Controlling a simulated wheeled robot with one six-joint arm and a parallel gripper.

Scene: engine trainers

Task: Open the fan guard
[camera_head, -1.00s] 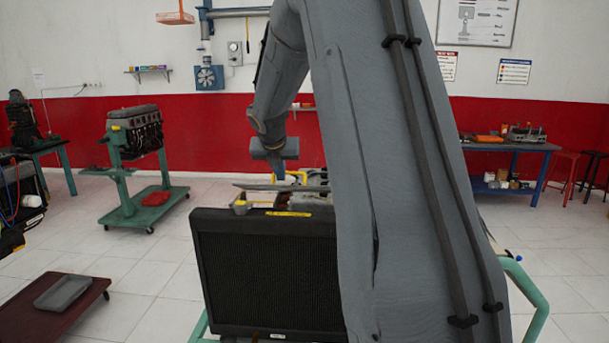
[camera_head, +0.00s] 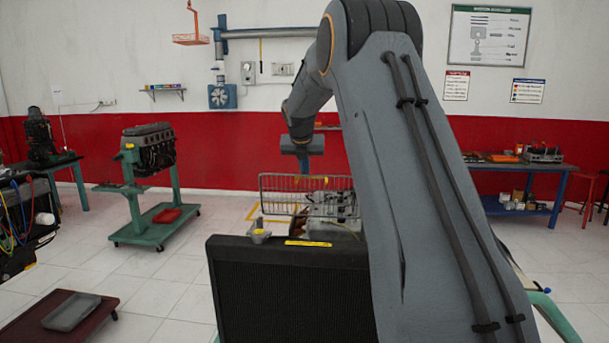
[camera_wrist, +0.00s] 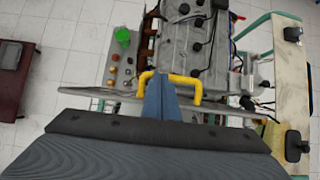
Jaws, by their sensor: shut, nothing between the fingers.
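The fan guard (camera_head: 280,193) is a grey wire grid in the head view, raised behind the radiator with its mesh face showing. In the wrist view it is seen nearly edge-on as a grey bar (camera_wrist: 105,94). Its yellow handle (camera_wrist: 188,80) is a bent bar. My gripper (camera_wrist: 157,80) is shut with nothing between its blue fingers. The fingers overlap the handle's bar in the wrist view; I cannot tell whether they touch it. In the head view my gripper (camera_head: 303,172) is at the guard's upper edge.
The black radiator (camera_head: 290,290) stands in front of the engine (camera_head: 330,205). A green bottle cap (camera_wrist: 122,36) and several coloured caps lie left of the engine block in the wrist view. A dark red cart (camera_head: 30,325) stands at lower left. White floor between the carts is clear.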

